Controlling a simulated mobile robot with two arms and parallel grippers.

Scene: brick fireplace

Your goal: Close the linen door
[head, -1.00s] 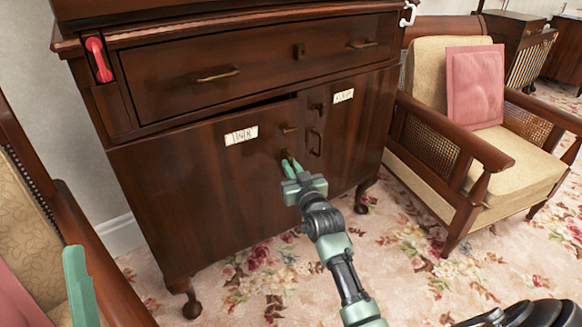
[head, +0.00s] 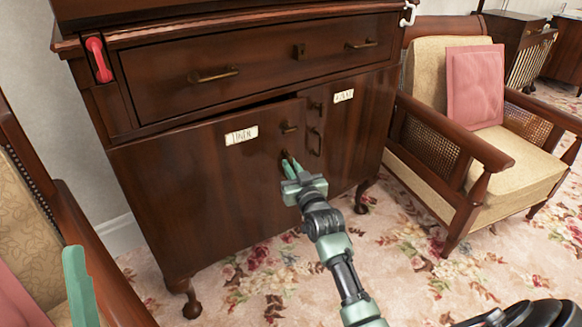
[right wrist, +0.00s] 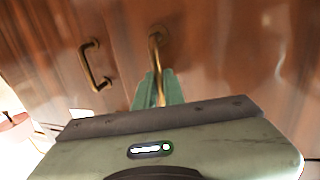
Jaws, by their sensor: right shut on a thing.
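The linen door (head: 200,190) is the left door of the dark wooden cabinet, with a white label (head: 242,135) that seems to read "LINEN". It stands slightly ajar, with a dark gap along its top edge. My right gripper (head: 290,168) is at the door's right side, shut on its brass handle (right wrist: 155,45). In the right wrist view the green fingers (right wrist: 158,88) close around the handle's bar; part of the handle is hidden. A green part of my left gripper (head: 78,285) shows at the lower left, away from the cabinet; its jaws cannot be made out.
The right cabinet door (head: 350,135) has its own brass handle (head: 315,142) close by. A drawer (head: 255,65) is above. A cream armchair (head: 510,170) stands to the right and another chair (head: 85,255) to the left. Floral carpet (head: 400,255) lies open in front.

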